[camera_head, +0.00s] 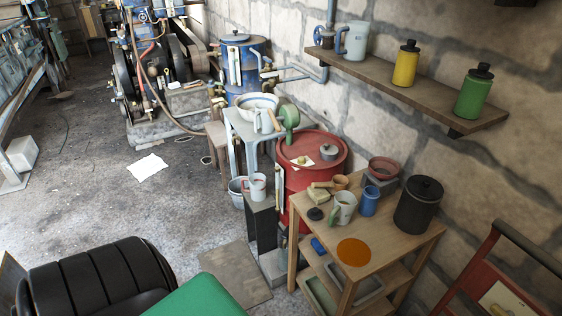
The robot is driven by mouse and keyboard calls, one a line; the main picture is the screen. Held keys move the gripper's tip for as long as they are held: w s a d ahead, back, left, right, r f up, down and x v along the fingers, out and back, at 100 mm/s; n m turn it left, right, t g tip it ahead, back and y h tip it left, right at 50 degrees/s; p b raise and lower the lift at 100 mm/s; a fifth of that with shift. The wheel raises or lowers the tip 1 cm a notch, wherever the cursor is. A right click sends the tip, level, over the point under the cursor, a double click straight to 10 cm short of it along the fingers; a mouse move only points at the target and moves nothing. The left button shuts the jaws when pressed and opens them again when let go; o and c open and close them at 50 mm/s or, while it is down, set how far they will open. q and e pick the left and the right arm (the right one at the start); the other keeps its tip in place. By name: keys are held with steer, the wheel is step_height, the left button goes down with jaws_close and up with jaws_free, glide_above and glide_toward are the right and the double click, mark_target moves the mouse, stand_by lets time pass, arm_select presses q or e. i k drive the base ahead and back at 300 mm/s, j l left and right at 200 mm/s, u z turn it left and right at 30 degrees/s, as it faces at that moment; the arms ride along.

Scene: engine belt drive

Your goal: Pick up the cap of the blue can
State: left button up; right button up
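A small blue can or cup (370,201) stands upright on the wooden table (390,243) at the right. I cannot tell whether a cap is on it. A small black cap-like disc (315,214) lies on the table's left part, apart from the blue can. Far back, a large blue drum (248,72) stands against the wall with a grey lid-like piece (236,38) on top. I cannot tell which of these pieces is the blue can's cap. Neither of my grippers is in view.
A white-green mug (343,207), a dark lidded pot (418,205) and an orange disc (354,252) share the table. A red drum (312,160) stands behind. A wall shelf (400,82) holds a pitcher and bottles. The floor at left is mostly open.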

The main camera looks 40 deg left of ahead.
mark_target(314, 213)
steer(key=u, duration=1.15)
steer(key=i+j+z, duration=0.25)
